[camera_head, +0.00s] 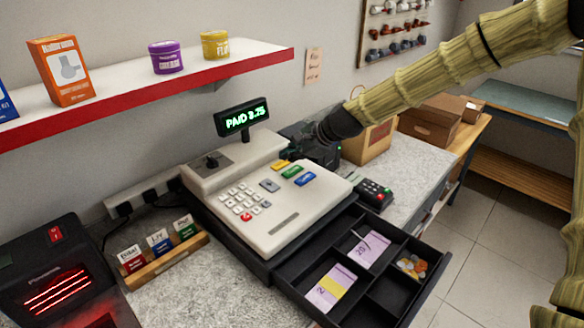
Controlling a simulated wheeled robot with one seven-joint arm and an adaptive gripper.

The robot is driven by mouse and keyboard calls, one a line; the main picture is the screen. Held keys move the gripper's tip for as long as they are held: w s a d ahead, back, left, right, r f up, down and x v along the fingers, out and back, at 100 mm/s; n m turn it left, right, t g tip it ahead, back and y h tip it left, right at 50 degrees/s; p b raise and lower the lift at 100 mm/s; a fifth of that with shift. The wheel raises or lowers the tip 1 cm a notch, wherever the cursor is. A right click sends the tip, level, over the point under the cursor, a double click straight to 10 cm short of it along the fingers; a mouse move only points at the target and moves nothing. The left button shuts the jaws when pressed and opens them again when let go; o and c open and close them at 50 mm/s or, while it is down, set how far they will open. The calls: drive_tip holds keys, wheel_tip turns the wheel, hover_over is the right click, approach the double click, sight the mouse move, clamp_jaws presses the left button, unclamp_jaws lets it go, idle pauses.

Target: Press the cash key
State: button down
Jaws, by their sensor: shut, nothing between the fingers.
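The pale cash register (285,225) stands on the counter with a grid of white keys and several larger coloured keys. A yellow key (281,163), a green key (292,171) and a blue key (305,179) lie in a row near its back right. Their labels are too small to read. The register's display (242,118) reads "PAID 8.25" in green. The cash drawer (433,262) is open, with notes and coins inside. My gripper (290,153) is dark, shut and empty, close to the yellow key; I cannot tell whether it touches it.
A black device (318,155) stands behind the register and a card terminal (372,194) to its right. A wooden holder with cards (165,262) and a scanner with red lights (60,285) are at left. A red-edged shelf (150,100) hangs above. The open drawer juts out in front.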

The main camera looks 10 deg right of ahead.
sight(291, 172)
drive_tip(key=shift+r+p, duration=1.4)
drive_tip(key=shift+r, duration=0.6)
